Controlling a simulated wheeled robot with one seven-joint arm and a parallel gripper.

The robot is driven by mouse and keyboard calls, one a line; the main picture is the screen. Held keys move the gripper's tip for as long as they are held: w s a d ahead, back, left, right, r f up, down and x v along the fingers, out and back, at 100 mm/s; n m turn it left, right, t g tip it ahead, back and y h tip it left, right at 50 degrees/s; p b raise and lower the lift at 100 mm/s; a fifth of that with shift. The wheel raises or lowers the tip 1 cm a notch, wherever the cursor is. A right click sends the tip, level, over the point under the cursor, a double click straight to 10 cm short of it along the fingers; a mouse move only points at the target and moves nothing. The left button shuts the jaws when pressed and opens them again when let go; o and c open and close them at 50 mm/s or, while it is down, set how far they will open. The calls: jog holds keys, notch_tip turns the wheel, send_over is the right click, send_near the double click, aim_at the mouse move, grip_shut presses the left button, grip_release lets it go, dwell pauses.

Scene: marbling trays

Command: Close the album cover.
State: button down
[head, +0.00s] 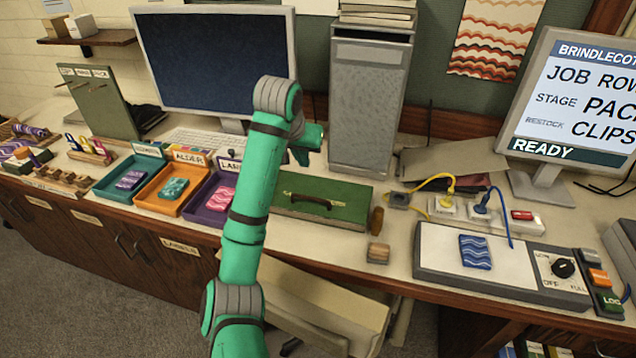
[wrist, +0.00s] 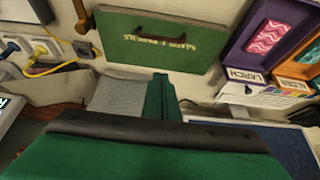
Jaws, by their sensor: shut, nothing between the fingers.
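The green album (head: 345,198) lies on the desk, with a brown handle and gold lettering on its cover. The cover looks flat and down over the pages, though my arm hides its left end in the head view. In the wrist view the album (wrist: 125,52) is at the top, with its handle and lettering facing up. My gripper (head: 303,154) is shut and empty, above and behind the album, in front of the grey tower. Its closed green fingers (wrist: 160,95) show in the wrist view, apart from the album.
Teal (head: 106,188), orange (head: 146,198) and purple (head: 190,209) trays stand left of the album. A grey tower (head: 370,105) and monitor (head: 215,60) stand behind. A wooden block (head: 378,253), plugged cables (head: 447,207) and a control panel (head: 430,258) are to the right.

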send_over(308, 197)
notch_tip(308, 197, down, 9)
notch_tip(308, 197, down, 2)
jog(key=shift+d+f, duration=0.1)
jog(key=shift+f, duration=0.05)
jog(key=shift+s+f, duration=0.2)
jog(key=shift+f, duration=0.45)
jog(key=shift+w+f, duration=0.15)
jog(key=shift+f, duration=0.4)
jog(key=shift+s+a+f+t, duration=0.2)
jog(key=shift+s+a+t, duration=0.1)
jog(key=shift+a, duration=0.15)
jog(key=shift+s+d+f, duration=0.1)
jog(key=shift+s+f, duration=0.1)
jog(key=shift+s, duration=0.05)
jog(key=shift+s+d, duration=0.25)
jog(key=shift+d, duration=0.3)
jog(key=shift+a+f, duration=0.1)
jog(key=shift+a, duration=0.05)
